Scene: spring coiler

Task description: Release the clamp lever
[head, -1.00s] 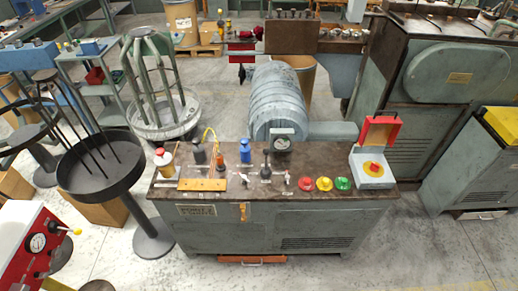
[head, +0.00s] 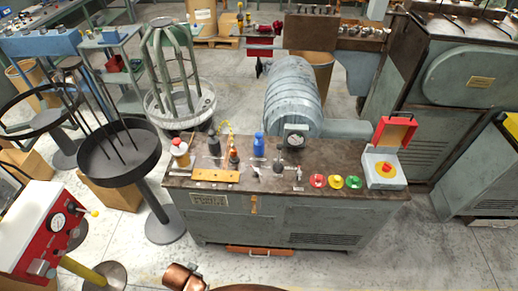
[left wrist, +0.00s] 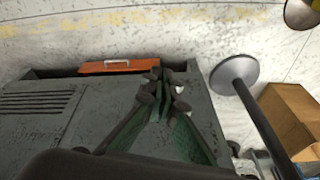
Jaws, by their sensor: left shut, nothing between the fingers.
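The bench (head: 300,212) carries several small controls on its dark top, and I cannot tell which is the clamp lever. A black-knobbed lever (head: 278,165) stands upright near the middle. Small silver levers stand at the front, one left of centre (head: 256,172) and one to the right (head: 298,180). My left gripper (left wrist: 164,96) shows in the left wrist view, shut and empty, with the bench's grey side and orange drawer (left wrist: 118,66) behind it.
Red, yellow and green buttons (head: 336,182) and an open red-lidded box (head: 385,168) are on the bench's right. A yellow block (head: 215,176) and bottles are on its left. A round black stand (head: 165,225) and a red gauge panel (head: 45,235) stand left. Floor in front is partly clear.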

